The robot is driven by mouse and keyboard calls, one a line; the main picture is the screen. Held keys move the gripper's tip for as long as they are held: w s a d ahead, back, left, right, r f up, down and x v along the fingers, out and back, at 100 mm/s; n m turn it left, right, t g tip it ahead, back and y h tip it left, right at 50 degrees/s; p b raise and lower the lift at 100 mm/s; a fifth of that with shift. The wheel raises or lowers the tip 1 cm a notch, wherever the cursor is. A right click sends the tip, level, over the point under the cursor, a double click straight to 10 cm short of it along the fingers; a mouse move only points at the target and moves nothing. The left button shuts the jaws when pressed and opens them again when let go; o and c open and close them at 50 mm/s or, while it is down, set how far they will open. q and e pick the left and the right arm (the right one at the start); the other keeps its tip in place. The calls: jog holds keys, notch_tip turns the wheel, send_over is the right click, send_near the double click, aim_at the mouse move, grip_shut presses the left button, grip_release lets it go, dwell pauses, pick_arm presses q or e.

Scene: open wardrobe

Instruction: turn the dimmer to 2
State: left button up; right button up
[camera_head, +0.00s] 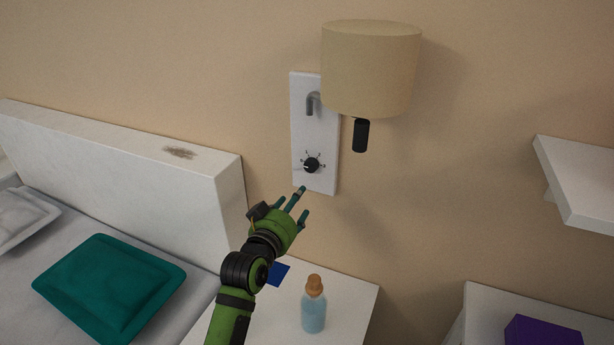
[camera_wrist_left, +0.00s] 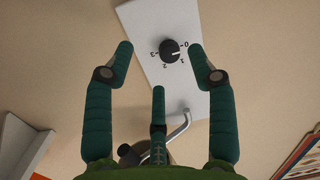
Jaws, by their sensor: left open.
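The dimmer is a black round knob (camera_head: 311,165) low on a white wall plate (camera_head: 306,130). In the left wrist view the dimmer knob (camera_wrist_left: 170,50) has marks 0, 1, 2 and 3 around it. Its white pointer line seems to lie between 0 and 1. My green left gripper (camera_head: 292,202) is below and left of the knob in the head view, fingers toward the wall. In the left wrist view its fingers (camera_wrist_left: 160,47) are spread and empty, with the knob showing between the tips. It appears apart from the knob. My right gripper is not in view.
A beige lamp (camera_head: 370,65) hangs from the plate's bracket, above and right of the knob. Below, a white bedside table (camera_head: 345,290) holds a blue bottle (camera_head: 313,308). The bed's headboard (camera_head: 130,155) is left; a white shelf (camera_head: 580,180) is right.

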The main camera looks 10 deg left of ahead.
aim_at(309, 166)
pick_arm(q)
jog(key=shift+t, duration=0.6)
jog(key=shift+w+d+r+p, duration=0.15)
jog(key=shift+w+r, duration=0.4)
jog(key=shift+w, duration=0.95)
jog(key=shift+w+d+r+p, duration=0.15)
jog(key=shift+w+r, duration=0.45)
jog(key=shift+w, duration=0.95)
jog(key=shift+w+d+r, duration=0.2)
jog(key=shift+w+r, duration=0.35)
jog(key=shift+w, duration=0.95)
jog(key=shift+r, duration=0.1)
jog(key=c, duration=1.1)
